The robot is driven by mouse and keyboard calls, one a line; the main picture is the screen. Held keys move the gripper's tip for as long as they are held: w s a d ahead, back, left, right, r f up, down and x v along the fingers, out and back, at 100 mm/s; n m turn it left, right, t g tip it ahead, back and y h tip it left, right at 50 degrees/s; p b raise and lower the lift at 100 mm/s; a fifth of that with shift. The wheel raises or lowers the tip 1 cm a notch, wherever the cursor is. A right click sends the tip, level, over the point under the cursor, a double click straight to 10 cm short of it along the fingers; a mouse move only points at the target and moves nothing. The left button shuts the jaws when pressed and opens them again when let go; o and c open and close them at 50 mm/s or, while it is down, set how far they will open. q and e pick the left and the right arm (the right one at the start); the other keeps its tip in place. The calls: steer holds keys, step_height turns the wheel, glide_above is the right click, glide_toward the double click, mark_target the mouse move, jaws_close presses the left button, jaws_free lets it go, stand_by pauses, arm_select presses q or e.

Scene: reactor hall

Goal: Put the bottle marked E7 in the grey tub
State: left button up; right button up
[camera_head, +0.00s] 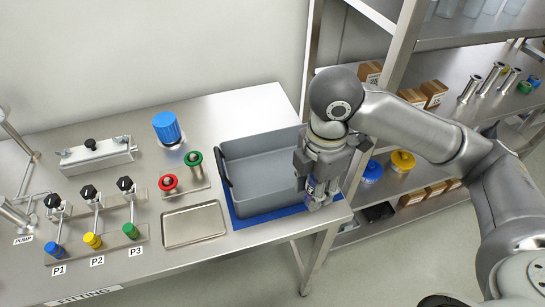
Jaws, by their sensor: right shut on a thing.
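The grey tub (262,203) stands on a blue mat (262,219) at the right end of the steel table. What shows of its inside looks empty. My right gripper (316,200) points down at the tub's right side and covers part of its right wall. It is shut on a bottle (309,187), of which only a small blue and pale part shows between the fingers. Its marking cannot be read, and I cannot tell whether it is inside the tub or beside its wall. My left gripper is not in view.
A shallow metal tray (194,224) lies left of the tub. Behind it are red and green knobs (168,183) and a blue-capped thing (167,128). Valves marked P1 to P3 stand further left. A shelf rack (440,110) with boxes and metal fittings stands at right.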

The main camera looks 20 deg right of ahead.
steer(key=r, duration=0.1)
steer(key=w+r+n, duration=0.1)
steer(key=r+n, duration=0.1)
steer(key=shift+w+r+p, duration=0.1)
steer(key=shift+w+p, duration=0.25)
steer(key=shift+p, duration=0.05)
steer(key=p, duration=0.3)
glide_toward(276, 178)
steer(key=shift+s+f+n, duration=0.3)
steer(key=shift+s, duration=0.2)
steer(key=shift+w+a+f, duration=0.15)
steer(key=shift+w+f, duration=0.4)
steer(key=shift+f, duration=0.1)
step_height(276, 178, down, 2)
steer(key=shift+f+p, duration=0.15)
steer(key=shift+p, duration=0.55)
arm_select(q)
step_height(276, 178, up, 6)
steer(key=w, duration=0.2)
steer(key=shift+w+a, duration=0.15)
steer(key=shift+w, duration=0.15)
arm_select(e)
steer(key=shift+f, duration=0.35)
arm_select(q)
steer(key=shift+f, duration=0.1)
arm_select(e)
steer(key=shift+s+f, duration=0.1)
